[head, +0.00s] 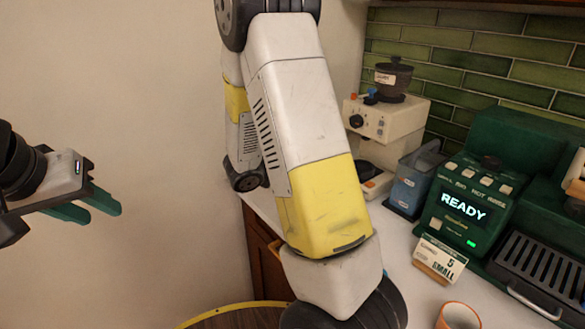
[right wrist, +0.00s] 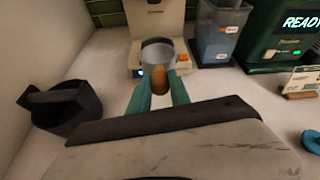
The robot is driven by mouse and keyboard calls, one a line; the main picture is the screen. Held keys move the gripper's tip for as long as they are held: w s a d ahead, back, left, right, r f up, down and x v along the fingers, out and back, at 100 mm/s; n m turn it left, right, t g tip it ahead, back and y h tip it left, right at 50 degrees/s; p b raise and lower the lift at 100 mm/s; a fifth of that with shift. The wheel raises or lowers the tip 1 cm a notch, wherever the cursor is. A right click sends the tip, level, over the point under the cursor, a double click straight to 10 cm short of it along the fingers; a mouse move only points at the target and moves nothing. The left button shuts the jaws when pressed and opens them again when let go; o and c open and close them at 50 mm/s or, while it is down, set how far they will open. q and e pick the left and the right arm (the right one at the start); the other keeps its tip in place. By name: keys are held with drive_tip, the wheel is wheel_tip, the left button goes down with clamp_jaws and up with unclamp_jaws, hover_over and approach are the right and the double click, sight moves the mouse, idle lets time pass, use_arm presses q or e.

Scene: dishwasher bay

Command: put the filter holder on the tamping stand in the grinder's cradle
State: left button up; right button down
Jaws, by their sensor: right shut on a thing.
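My right gripper (right wrist: 160,95) is shut on the brown handle of the filter holder (right wrist: 159,78), between its green fingers. The holder's round grey head points away from me, in front of the cream grinder (right wrist: 152,18). It overlaps the grinder's lower front, where the cradle is; I cannot tell whether it rests in the cradle. In the head view the grinder (head: 388,118) stands at the back with a dark hopper; my right arm hides the right gripper and the holder. My left gripper (head: 95,206) is open and empty at the far left, away from the counter.
A black open piece with a bar (right wrist: 62,108), possibly the tamping stand, is at the left. A blue-grey container (head: 412,180) stands between the grinder and the green machine (head: 470,205) reading READY. A price card (head: 440,258) and an orange-rimmed cup (head: 458,316) are nearer.

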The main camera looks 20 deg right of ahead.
drive_tip(key=x, duration=0.4)
drive_tip(key=r+x, duration=0.1)
drive_tip(key=x, duration=0.2)
drive_tip(key=d+r+x, duration=0.1)
drive_tip(key=x, duration=0.3)
drive_tip(key=shift+w+d+r, duration=0.1)
drive_tip(key=shift+w+d, duration=0.1)
drive_tip(key=shift+w, duration=0.1)
drive_tip(key=shift+f, duration=0.3)
idle(1.2)
drive_tip(key=c, duration=1.1)
unclamp_jaws()
